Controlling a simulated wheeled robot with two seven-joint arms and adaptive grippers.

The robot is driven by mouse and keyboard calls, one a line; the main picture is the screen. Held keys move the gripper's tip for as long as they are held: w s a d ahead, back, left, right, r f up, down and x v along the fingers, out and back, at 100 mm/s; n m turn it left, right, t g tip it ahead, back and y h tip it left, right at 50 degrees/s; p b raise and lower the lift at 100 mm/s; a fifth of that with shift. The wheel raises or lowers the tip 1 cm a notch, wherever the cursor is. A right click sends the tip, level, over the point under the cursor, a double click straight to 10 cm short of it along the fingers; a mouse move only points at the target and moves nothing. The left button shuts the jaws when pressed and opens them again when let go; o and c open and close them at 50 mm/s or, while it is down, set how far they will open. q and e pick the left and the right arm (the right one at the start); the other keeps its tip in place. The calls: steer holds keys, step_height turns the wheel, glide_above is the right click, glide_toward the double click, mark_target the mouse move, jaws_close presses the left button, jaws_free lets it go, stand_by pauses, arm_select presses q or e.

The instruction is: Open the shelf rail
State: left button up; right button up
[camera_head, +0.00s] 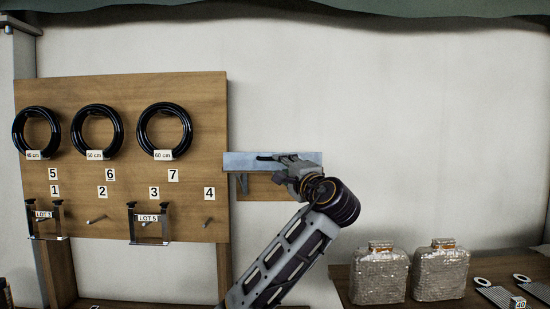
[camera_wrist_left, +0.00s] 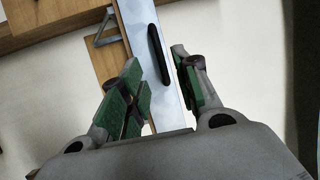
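The shelf rail (camera_head: 240,160) is a pale blue-grey metal strip on a wooden backing at the right side of the pegboard. In the left wrist view the rail (camera_wrist_left: 133,15) runs diagonally, with a dark elongated handle (camera_wrist_left: 158,55) on its face. My left gripper (camera_head: 279,164) is in front of the rail's right half and hides part of it. In the wrist view the left gripper's green-padded fingers (camera_wrist_left: 157,85) are apart, one on each side of the rail and handle. Contact with the handle cannot be told. My right gripper is not in view.
The wooden pegboard (camera_head: 130,85) holds black rings (camera_head: 165,131), numbered labels and small metal brackets (camera_head: 151,222). Two glittery bottles (camera_head: 379,272) (camera_head: 440,269) and flat grey tools (camera_head: 497,295) are on a brown shelf at lower right. The wall right of the rail is clear.

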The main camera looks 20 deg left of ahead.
mark_target(272, 162)
arm_select(q)
steer(key=p+x, duration=0.2)
steer(key=x, duration=0.4)
steer(key=shift+w+a, duration=0.2)
steer(key=shift+w, duration=0.1)
jaws_close()
